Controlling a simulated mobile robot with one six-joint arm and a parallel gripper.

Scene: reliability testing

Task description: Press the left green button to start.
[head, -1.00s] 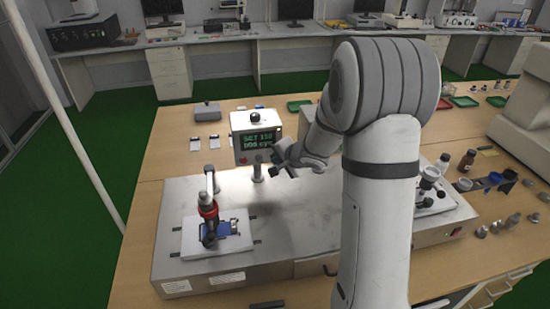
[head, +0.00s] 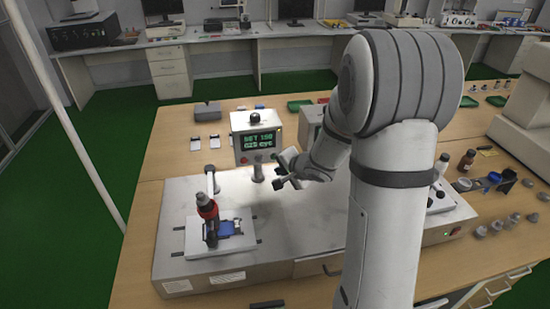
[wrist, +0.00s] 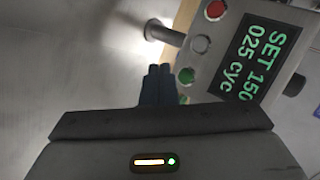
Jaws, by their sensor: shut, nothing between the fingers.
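The control panel (head: 255,138) stands at the back of the metal test bench, with a lit display. In the wrist view its display (wrist: 262,58) reads SET 150, 025 CYC. Beside the display is a row of buttons: a red button (wrist: 215,10), a grey button (wrist: 200,43) and a green button (wrist: 186,76). The green button is at the lower end of the row in that picture. My gripper (head: 277,184) is shut and empty, in front of and below the panel in the head view. Its dark fingertips (wrist: 159,75) appear close beside the green button, apparently apart from it.
A red and black test tool (head: 207,208) stands over a blue item on a white plate (head: 190,238) at the bench's left. A post (head: 258,172) carries the panel. Small bottles and parts stand at the right. The bench middle (head: 285,225) is clear.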

